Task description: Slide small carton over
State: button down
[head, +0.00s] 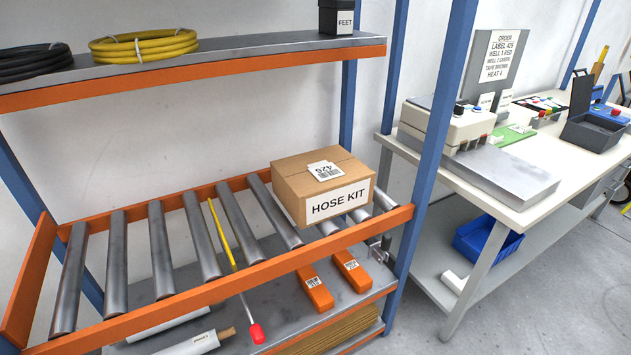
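A brown carton (297,184) labelled "HOSE KIT" sits at the right end of a roller shelf (166,313). It has a white "425" barcode label (325,171) on top. It rests upright on the rollers, close to the right blue post. Bare metal rollers (160,250) lie to its left, and a few roller ends show to its right. My gripper is not in view.
A thin yellow rod (222,235) lies between the rollers; a red tip (256,333) shows below the front rail. Two orange boxes (315,290) (351,270) lie on the shelf below. An upper shelf (205,62) holds coiled hoses. A workbench (480,193) stands right.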

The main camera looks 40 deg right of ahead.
aim_at(309, 201)
jog(key=k+l+u, duration=0.15)
jog(key=l, duration=0.25)
jog(key=k+l+u, duration=0.15)
jog(key=l, duration=0.25)
jog(key=k+l+u, duration=0.2)
jog(key=l, duration=0.2)
jog(key=l+u, duration=0.15)
jog(key=l, duration=0.25)
jog(key=k+j, duration=0.05)
